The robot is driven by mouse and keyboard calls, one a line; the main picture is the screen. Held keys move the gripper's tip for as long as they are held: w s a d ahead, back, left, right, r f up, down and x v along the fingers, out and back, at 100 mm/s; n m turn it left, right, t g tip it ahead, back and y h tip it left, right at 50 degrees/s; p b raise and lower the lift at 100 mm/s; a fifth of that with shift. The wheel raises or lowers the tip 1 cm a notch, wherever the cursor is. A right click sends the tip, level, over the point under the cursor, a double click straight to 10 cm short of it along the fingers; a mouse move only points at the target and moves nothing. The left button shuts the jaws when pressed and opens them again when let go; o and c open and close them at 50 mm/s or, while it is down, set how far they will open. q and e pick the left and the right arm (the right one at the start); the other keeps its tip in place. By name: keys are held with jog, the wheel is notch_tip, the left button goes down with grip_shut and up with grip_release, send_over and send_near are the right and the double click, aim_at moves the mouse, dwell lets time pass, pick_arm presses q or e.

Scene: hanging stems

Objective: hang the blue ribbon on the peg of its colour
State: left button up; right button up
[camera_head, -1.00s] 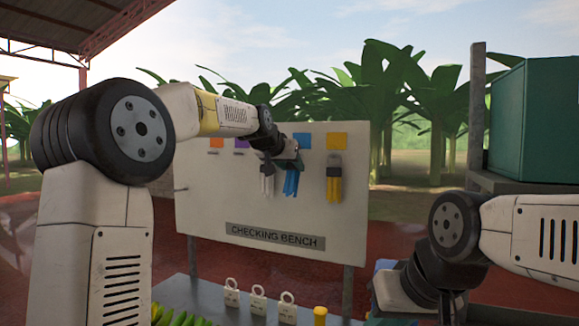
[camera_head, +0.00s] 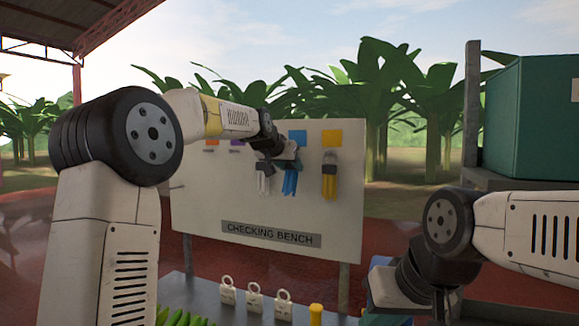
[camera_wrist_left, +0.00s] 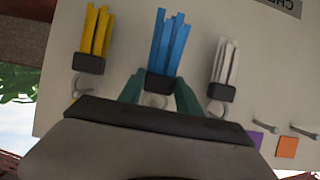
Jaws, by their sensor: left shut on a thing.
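The blue ribbon (camera_head: 289,183) hangs in front of the white board, just below the blue square (camera_head: 298,137). It also shows in the left wrist view (camera_wrist_left: 168,48), with its dark clip between the two teal fingers. My left gripper (camera_head: 287,160) is shut on the blue ribbon at its top end; the fingers also show in the wrist view (camera_wrist_left: 160,88). A pale ring shows between the fingers, but the blue peg is hidden and I cannot tell whether the ribbon is on it. My right gripper is low at the right, partly cut off, its jaws unclear.
A white ribbon (camera_head: 263,182) hangs close on the left and a yellow ribbon (camera_head: 329,180) on the right. Orange (camera_head: 211,142) and purple (camera_head: 236,143) squares have bare pegs. Several white ringed tags (camera_head: 254,303) stand on the bench below.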

pick_arm(q)
jog(key=o, duration=1.4)
jog(key=shift+s+r, duration=0.1)
jog(key=v, duration=0.7)
jog(key=s+a+f+n+g+y, duration=0.1)
jog(key=s+a+f, duration=0.35)
jog(key=s, duration=0.55)
jog(key=s+a+f+n+g+y, duration=0.1)
jog(key=s+a+f+g, duration=0.15)
jog(key=s+f, duration=0.45)
jog(key=s+a+f+n+g, duration=0.1)
jog(key=s+a+f, duration=0.1)
jog(key=s+f, duration=0.4)
jog(key=s+a+f+g, duration=0.1)
jog(key=s+f, duration=0.5)
jog(key=s, duration=0.8)
jog(key=shift+a+f+n+y, duration=0.3)
jog(key=shift+a+n, duration=0.1)
jog(key=shift+a, duration=0.5)
jog(key=shift+s+r, duration=0.1)
